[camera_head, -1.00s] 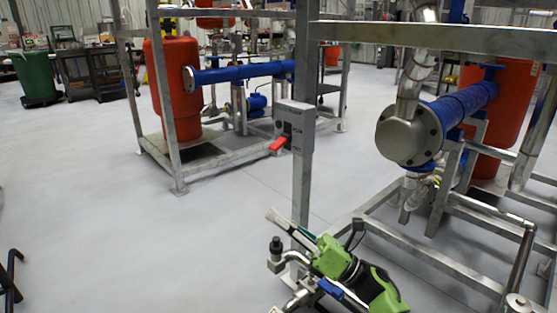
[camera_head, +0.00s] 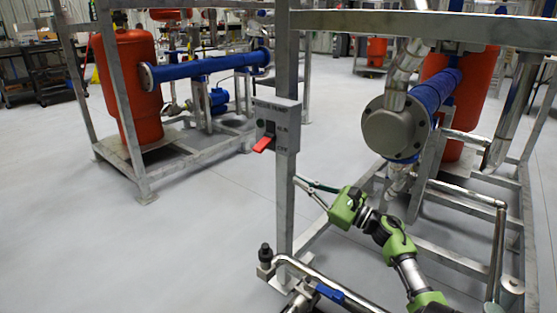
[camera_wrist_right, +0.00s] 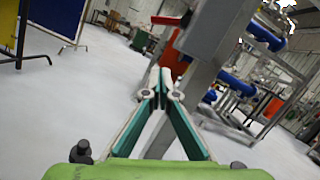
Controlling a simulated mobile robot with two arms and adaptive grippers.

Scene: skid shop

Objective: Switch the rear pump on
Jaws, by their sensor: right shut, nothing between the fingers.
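A grey switch box (camera_head: 287,128) is fixed to an upright steel post (camera_head: 285,205) of the near skid. A red lever (camera_head: 263,144) sticks out from its face towards the lower left; the small lettering on the box is not clearly readable. My right gripper (camera_head: 297,180), on a green and black arm, is shut and empty. Its tips are beside the post, below the box and apart from the red lever in the head view. In the right wrist view the closed fingers (camera_wrist_right: 161,78) point towards the red lever (camera_wrist_right: 168,45) and the box (camera_wrist_right: 216,28). My left gripper is out of view.
A steel pipe with a blue valve handle (camera_head: 330,293) runs low in front of the post. The skid's blue pipe (camera_head: 436,92) and steel frame (camera_head: 455,258) stand to the right. Open grey floor (camera_head: 160,255) lies to the left. Another skid with a red tank (camera_head: 130,85) stands behind.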

